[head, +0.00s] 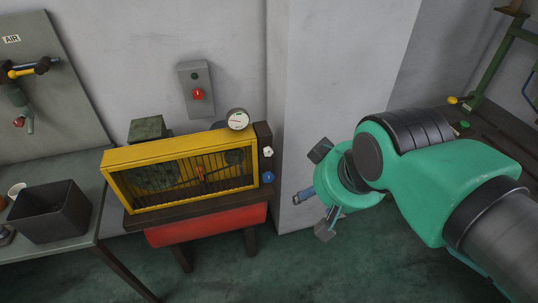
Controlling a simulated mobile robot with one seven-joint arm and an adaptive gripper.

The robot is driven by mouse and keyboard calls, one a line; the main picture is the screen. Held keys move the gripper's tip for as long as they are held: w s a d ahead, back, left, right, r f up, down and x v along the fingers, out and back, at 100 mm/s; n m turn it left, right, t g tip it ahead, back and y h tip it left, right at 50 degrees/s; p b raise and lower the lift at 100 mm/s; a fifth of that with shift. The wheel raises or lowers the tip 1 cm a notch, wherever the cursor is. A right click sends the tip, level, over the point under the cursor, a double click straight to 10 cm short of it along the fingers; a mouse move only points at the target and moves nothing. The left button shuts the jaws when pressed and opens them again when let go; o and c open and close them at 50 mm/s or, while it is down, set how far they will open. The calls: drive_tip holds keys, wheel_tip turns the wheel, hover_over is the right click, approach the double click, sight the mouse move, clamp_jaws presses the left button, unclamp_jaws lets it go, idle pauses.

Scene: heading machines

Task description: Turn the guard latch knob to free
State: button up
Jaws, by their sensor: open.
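A yellow-framed guard (180,154) with dark bars covers the front of a small machine. On a dark block at its right end are a white lobed knob (267,152) and, below it, a blue knob (268,177). A small orange part (200,173) shows at the middle of the guard. I cannot tell which of these is the guard latch knob, nor read its setting. My gripper (320,192) is open, with its dark fingers spread apart, to the right of the machine and clear of both knobs. No object shows held between the fingers.
A round gauge (237,119) stands on the machine top. A grey box with a red button (197,94) is on the wall behind. A dark bin (48,211) sits on the table at left. A white wall column (340,80) stands behind my gripper.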

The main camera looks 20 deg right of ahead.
drive_tip(key=w+a+f+n+t, duration=0.1)
drive_tip(key=w+a, duration=0.1)
drive_tip(key=w, duration=0.3)
drive_tip(key=w+a+f+n+t+y, duration=0.1)
drive_tip(key=w+a, duration=0.1)
drive_tip(key=w, duration=0.3)
drive_tip(key=w+a+f+n, duration=0.1)
drive_tip(key=w+a, duration=0.1)
drive_tip(key=w, duration=0.3)
drive_tip(key=shift+a+f+t+y, duration=0.1)
drive_tip(key=shift+a+t+y, duration=0.15)
drive_tip(key=shift+t+y, duration=0.15)
drive_tip(key=w+a+f+n+t, duration=0.25)
drive_tip(key=w+f, duration=0.35)
drive_tip(key=w, duration=0.4)
drive_tip(key=n+t+h+p, duration=0.1)
drive_tip(key=n+t+h, duration=0.1)
drive_tip(key=t+h, duration=0.3)
approach(267, 153)
drive_tip(key=s+a+r+g+h, duration=0.1)
drive_tip(key=s+a+r+g, duration=0.1)
drive_tip(key=s, duration=0.2)
drive_tip(key=shift+w+a+t, duration=0.1)
drive_tip(key=shift+w+t, duration=0.15)
drive_tip(key=shift+w+m, duration=0.1)
drive_tip(key=shift+m, duration=0.15)
